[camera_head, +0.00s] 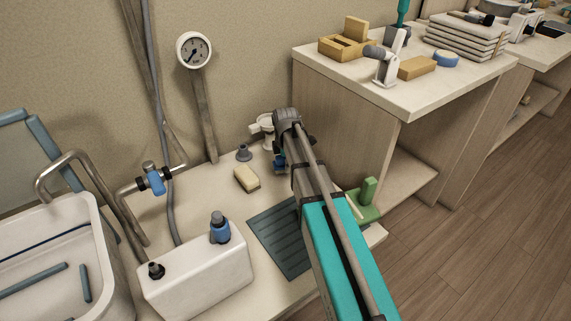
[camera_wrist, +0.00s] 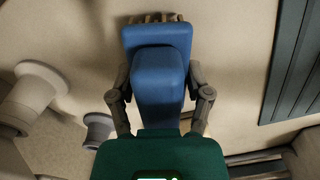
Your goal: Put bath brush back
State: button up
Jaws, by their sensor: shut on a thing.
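My gripper (camera_wrist: 160,100) is shut on a blue brush (camera_wrist: 158,38), which I take to be the bath brush. Its blue block sits between the two fingers, and brownish bristles show at its far edge in the wrist view. In the head view my gripper (camera_head: 281,162) is over the back right of the counter, and only a small blue part of the brush (camera_head: 279,166) shows beside the arm. The rest is hidden by my wrist. I cannot tell whether the brush touches the counter.
A white fitting (camera_head: 262,127) and a small grey cone (camera_head: 243,153) stand close by on the left. A yellowish block (camera_head: 247,179) and a dark ribbed mat (camera_head: 270,240) lie nearer. A green object (camera_head: 368,192) is at right. A taller cabinet (camera_head: 340,130) rises right.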

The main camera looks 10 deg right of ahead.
jog(key=shift+f+b, duration=0.55)
dwell(0.8)
jog(key=o, duration=1)
jog(key=shift+o, duration=0.2)
jog(key=shift+r, duration=0.25)
jog(key=shift+r+p, duration=3.5)
jog(key=shift+p, duration=0.3)
jog(key=shift+r, duration=0.25)
